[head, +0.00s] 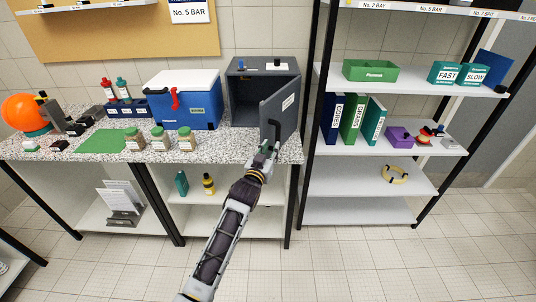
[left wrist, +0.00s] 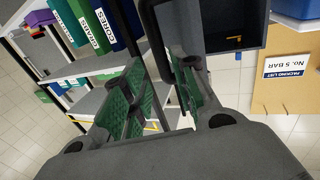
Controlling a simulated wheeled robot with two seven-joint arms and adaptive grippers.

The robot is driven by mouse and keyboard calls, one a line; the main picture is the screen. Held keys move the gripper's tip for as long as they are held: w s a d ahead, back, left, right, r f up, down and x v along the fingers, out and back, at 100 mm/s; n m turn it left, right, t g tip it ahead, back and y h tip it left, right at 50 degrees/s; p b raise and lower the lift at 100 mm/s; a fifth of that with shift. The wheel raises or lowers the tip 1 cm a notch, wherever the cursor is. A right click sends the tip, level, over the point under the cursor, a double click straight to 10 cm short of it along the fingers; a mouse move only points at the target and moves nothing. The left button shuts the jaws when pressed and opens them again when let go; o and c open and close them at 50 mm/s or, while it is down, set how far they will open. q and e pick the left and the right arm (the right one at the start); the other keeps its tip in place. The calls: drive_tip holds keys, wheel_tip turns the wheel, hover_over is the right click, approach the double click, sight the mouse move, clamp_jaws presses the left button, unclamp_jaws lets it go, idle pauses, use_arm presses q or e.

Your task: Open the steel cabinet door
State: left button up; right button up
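The steel cabinet (head: 236,96) is a dark grey box at the right end of the speckled counter. Its door (head: 283,108) stands ajar, swung out toward me with its hinge side at the right, and the dark interior shows. My left gripper (head: 268,149) is at the lower free edge of the door. In the left wrist view my left gripper (left wrist: 158,62) has its green-padded fingers apart. Dark parts show beyond and between the fingers; I cannot tell whether they touch the door. The cabinet body (left wrist: 228,28) shows at the upper right there. My right gripper is out of view.
A blue cooler box (head: 184,104) stands left of the cabinet, with several jars before it. A black-framed shelf unit (head: 385,150) with binders (head: 350,118) stands close at the right of the door. The floor in front is clear.

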use_arm(q)
drive_tip(key=shift+v, duration=1.1)
